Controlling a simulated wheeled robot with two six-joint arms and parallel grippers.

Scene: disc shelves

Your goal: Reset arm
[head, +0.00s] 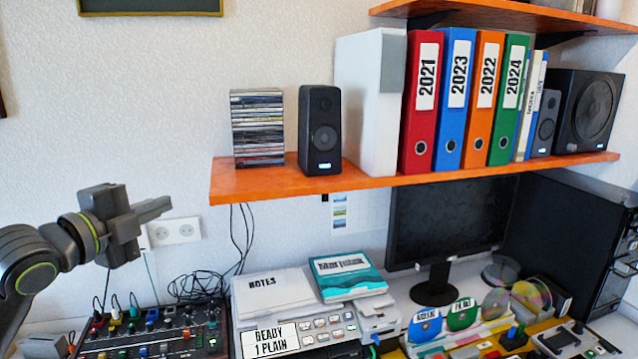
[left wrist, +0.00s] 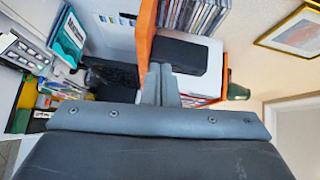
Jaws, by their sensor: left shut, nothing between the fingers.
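My left gripper (head: 153,209) is raised at the left of the head view, in front of the white wall and left of the orange shelf. Its fingers point right and are shut with nothing between them. In the left wrist view the closed fingers (left wrist: 160,84) show at the centre, with the shelf and disc cases beyond them. My right gripper is in neither view.
The orange shelf (head: 270,184) holds a stack of disc cases (head: 257,130), a black speaker (head: 320,132) and several binders (head: 420,100).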

